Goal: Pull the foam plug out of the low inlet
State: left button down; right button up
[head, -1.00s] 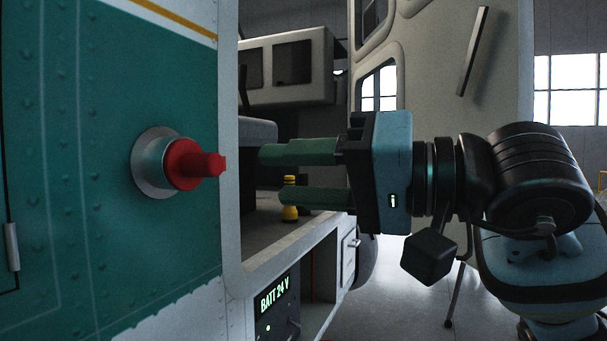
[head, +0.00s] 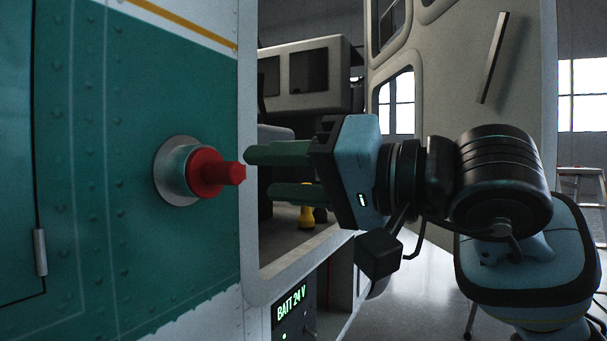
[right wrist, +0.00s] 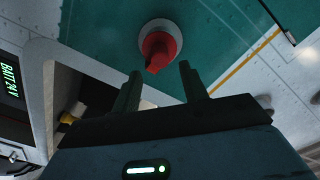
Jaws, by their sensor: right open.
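The red foam plug (head: 217,173) sits in the round metal inlet (head: 172,172) on the teal side panel, its narrower tip sticking out to the right. My right gripper (head: 258,174) is open and empty just to the right of the plug, with its fingers pointing at the panel and not touching the plug. In the right wrist view the plug (right wrist: 158,50) lies beyond the fingertips, roughly between the lines of the two fingers (right wrist: 160,75). My left gripper is not in view.
An open doorway edge (head: 250,200) is right of the inlet, behind my right fingers. A lit battery display (head: 291,305) is below. A yellow object (head: 306,217) stands inside the doorway. A stepladder (head: 582,185) is at the far right.

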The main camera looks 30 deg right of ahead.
aim_at(238, 173)
jog(key=shift+x, duration=3.1)
jog(key=shift+w+a, duration=0.2)
jog(key=shift+w, duration=0.1)
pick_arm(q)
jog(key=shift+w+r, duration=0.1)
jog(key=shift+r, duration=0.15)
pick_arm(e)
jog(key=shift+a, duration=0.1)
jog(key=c, duration=0.7)
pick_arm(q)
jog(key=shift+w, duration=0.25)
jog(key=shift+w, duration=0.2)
